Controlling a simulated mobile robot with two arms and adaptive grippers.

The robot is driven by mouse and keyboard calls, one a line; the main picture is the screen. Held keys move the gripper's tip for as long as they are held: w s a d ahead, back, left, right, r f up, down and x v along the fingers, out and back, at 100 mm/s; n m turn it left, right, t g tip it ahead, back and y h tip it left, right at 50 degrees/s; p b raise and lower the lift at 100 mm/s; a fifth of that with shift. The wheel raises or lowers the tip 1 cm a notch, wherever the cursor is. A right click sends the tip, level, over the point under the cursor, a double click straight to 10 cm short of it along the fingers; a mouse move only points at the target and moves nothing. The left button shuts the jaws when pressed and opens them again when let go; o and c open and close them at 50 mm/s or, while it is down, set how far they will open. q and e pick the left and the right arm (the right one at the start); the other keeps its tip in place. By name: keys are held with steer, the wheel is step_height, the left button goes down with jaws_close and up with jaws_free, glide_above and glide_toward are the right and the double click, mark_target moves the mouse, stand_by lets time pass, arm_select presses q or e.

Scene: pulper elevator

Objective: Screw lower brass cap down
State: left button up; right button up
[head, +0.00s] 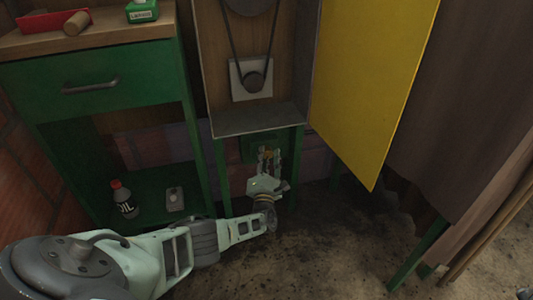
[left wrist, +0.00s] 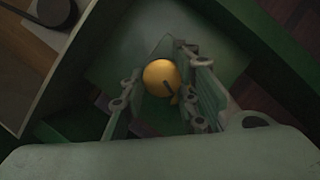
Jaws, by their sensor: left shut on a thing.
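The lower brass cap (left wrist: 160,76) is a round, yellow brass piece with a dark slot-like mark, in the middle of the left wrist view. In the head view it shows as a small orange-yellow spot (head: 268,154) low under the pulper housing, in front of a green plate. My left gripper (head: 269,160) reaches up to it from below, and its fingers stand on both sides of the cap. In the left wrist view the left gripper (left wrist: 163,97) is shut on the cap. The fingers hide part of the cap's sides. My right gripper is not in view.
The housing (head: 258,121) with a belt and pulley stands above, on green legs. A yellow door panel (head: 370,80) hangs open at right. A green cabinet (head: 92,82) stands at left, with an oil bottle (head: 124,199) on its lower shelf. The floor at front right is clear.

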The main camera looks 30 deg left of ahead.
arm_select(q)
steer(key=shift+s+a+f, duration=0.15)
steer(key=shift+a, duration=0.05)
stand_by(0.4)
steer(key=o, duration=1.1)
steer(key=shift+c, duration=0.2)
steer(key=shift+d, duration=0.1)
steer(key=shift+s+d, duration=0.35)
steer(key=shift+s, duration=0.1)
steer(key=v, duration=1)
steer(key=shift+s, duration=0.4)
